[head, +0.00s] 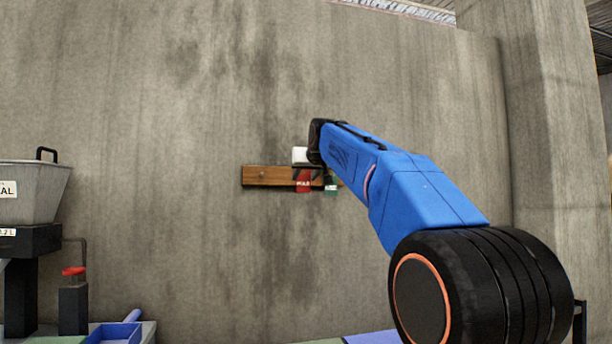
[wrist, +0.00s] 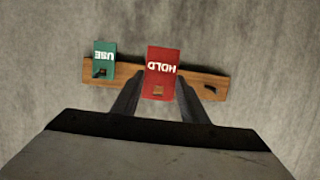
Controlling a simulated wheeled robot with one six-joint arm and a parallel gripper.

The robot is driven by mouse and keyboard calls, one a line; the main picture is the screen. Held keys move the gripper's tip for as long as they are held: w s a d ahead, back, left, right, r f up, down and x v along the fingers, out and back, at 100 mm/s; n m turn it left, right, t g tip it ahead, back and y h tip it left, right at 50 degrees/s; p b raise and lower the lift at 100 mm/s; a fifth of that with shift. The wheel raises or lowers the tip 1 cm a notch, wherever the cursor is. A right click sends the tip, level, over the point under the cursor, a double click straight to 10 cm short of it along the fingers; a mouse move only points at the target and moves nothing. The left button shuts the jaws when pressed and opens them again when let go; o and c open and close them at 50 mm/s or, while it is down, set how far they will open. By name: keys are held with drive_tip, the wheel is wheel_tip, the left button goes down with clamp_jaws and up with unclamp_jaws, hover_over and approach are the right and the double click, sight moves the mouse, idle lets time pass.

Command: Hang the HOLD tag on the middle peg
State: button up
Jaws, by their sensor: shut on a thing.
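The red HOLD tag (wrist: 161,66) is between the fingers of my gripper (wrist: 160,95), which is shut on it. Its lettering is upside down in the wrist view. The tag is in front of the middle of the wooden peg board (wrist: 222,81). A small opening in the tag shows wood colour and a dark bit; I cannot tell whether the middle peg passes through it. In the head view the red tag (head: 303,181) hangs below my gripper (head: 306,168) at the board (head: 268,175), partly hidden by it.
A green USE tag (wrist: 104,57) hangs on the peg at the board's left end in the wrist view. The peg (wrist: 210,90) at the other end is bare. A grey hopper (head: 30,190) and a blue tray (head: 114,333) stand at the left in the head view.

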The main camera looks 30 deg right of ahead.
drive_tip(key=shift+w+r+x, duration=0.1)
drive_tip(key=shift+r+x, duration=0.2)
drive_tip(key=shift+x, duration=1.2)
drive_tip(key=shift+w+r+x, duration=0.1)
drive_tip(key=shift+r+x, duration=0.25)
drive_tip(key=shift+x, duration=1.15)
drive_tip(key=shift+w+r+x, duration=0.1)
drive_tip(key=shift+r+x, duration=0.2)
drive_tip(key=shift+x, duration=1.15)
drive_tip(key=shift+w+d, duration=0.1)
drive_tip(key=o, duration=1.1)
